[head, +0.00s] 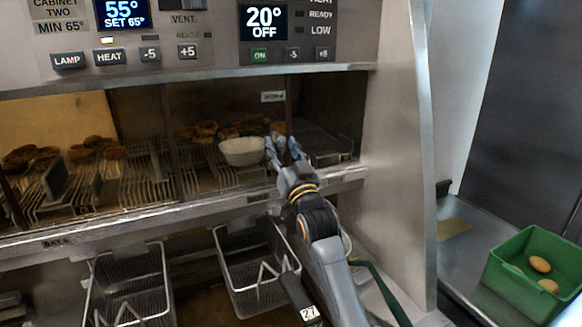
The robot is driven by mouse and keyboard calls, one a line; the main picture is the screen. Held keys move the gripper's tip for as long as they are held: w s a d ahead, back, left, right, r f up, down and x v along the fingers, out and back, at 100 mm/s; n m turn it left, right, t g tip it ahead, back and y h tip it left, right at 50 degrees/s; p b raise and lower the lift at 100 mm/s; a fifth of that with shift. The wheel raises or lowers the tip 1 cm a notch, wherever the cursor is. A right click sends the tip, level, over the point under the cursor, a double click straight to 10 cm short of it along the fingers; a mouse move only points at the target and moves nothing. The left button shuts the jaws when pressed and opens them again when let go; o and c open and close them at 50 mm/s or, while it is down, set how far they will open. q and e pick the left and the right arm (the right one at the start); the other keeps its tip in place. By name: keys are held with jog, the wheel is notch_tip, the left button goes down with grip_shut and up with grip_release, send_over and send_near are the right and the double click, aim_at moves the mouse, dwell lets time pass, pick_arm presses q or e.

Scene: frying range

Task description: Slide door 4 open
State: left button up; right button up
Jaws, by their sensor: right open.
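The heated cabinet (200,74) has dark glazed sliding doors across its front. A pane (225,105) with a small pale label (272,97) near its upper right corner stands at the right part; the label is too small to read, so I cannot tell for sure that it is door 4. An upright edge (289,105) runs down beside the label. My right gripper (284,146) is open, its blue-grey fingers in front of the cabinet near the lower end of that edge. I cannot tell whether they touch it. My left gripper is out of view.
A white bowl (242,151) and brown food pieces (205,130) sit on wire racks inside. Fry baskets (250,265) hang below the metal ledge. A steel side wall (395,150) stands right of my arm. A green crate (515,280) with potatoes is far right.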

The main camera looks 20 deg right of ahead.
jog(key=v, duration=0.9)
jog(key=shift+s, duration=0.2)
